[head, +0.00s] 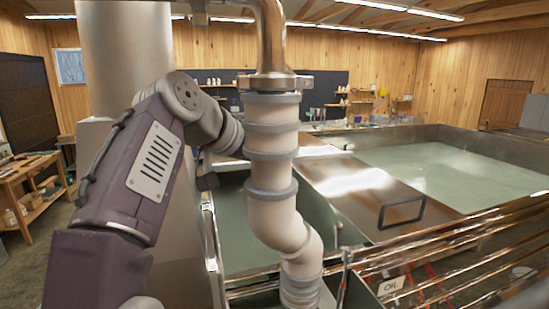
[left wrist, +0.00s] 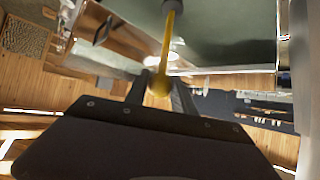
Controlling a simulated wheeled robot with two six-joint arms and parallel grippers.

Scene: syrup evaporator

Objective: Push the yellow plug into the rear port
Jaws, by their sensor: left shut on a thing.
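In the left wrist view, my left gripper (left wrist: 160,88) is shut on a yellow piece, which I take to be the yellow plug (left wrist: 166,45). It has a wider end between the fingers and a thin yellow shaft reaching away from them toward the top edge. A grey round piece (left wrist: 173,6) sits at the shaft's far end, cut by the frame; I cannot tell whether it is part of the plug or a port. In the head view my left arm goes behind the pale pipe, so the gripper and plug are hidden there. I cannot make out the rear port. My right gripper is not in view.
The thick pale pipe (head: 273,170) with grey bands stands close in front of my left wrist. Behind it are open pans of greenish liquid (head: 440,175) and a metal cover (head: 362,190) with a dark handle. Shiny metal rails (head: 450,245) cross the lower right. A wooden bench (head: 30,195) stands far left.

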